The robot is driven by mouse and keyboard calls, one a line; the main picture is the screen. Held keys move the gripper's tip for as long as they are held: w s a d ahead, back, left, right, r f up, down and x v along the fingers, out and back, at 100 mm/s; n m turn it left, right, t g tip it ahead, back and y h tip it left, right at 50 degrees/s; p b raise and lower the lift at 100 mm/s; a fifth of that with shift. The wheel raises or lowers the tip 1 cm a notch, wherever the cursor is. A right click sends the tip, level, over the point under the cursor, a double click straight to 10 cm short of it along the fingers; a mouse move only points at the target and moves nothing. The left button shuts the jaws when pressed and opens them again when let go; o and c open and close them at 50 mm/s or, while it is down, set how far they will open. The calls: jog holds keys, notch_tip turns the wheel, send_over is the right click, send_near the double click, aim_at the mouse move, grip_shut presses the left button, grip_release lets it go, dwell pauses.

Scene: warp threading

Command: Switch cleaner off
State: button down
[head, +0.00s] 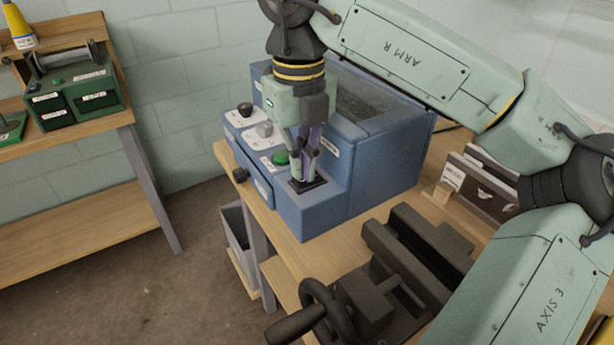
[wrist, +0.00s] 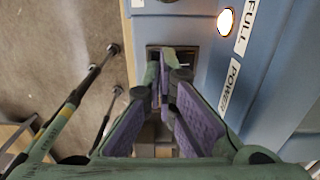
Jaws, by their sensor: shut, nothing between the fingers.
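The cleaner is a blue box-shaped machine (head: 385,155) on the wooden bench, with knobs and a green button (head: 281,158) on its sloped front panel. My gripper (head: 305,176) points down at the dark power switch (head: 308,186) at the panel's right end. In the wrist view, the switch (wrist: 182,54) sits in a dark frame beside the POWER label (wrist: 229,87), partly hidden by my fingers. A round lamp (wrist: 226,22) glows by the FULL label. My gripper (wrist: 164,75) is shut and empty, its purple-padded fingers at the switch. I cannot tell whether they touch it or which way it is set.
A dark vise (head: 390,265) stands on the bench in front of the cleaner. A grey bin (head: 238,238) is below the bench's left edge. A green device (head: 75,90) sits on another wooden bench at the left. Floor between the benches is clear.

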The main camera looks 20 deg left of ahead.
jog(key=shift+f+b, duration=0.4)
jog(key=shift+f, duration=0.2)
jog(key=shift+r, duration=0.1)
jog(key=shift+r+p, duration=2.7)
jog(key=shift+r, duration=0.75)
jog(key=shift+f, duration=0.1)
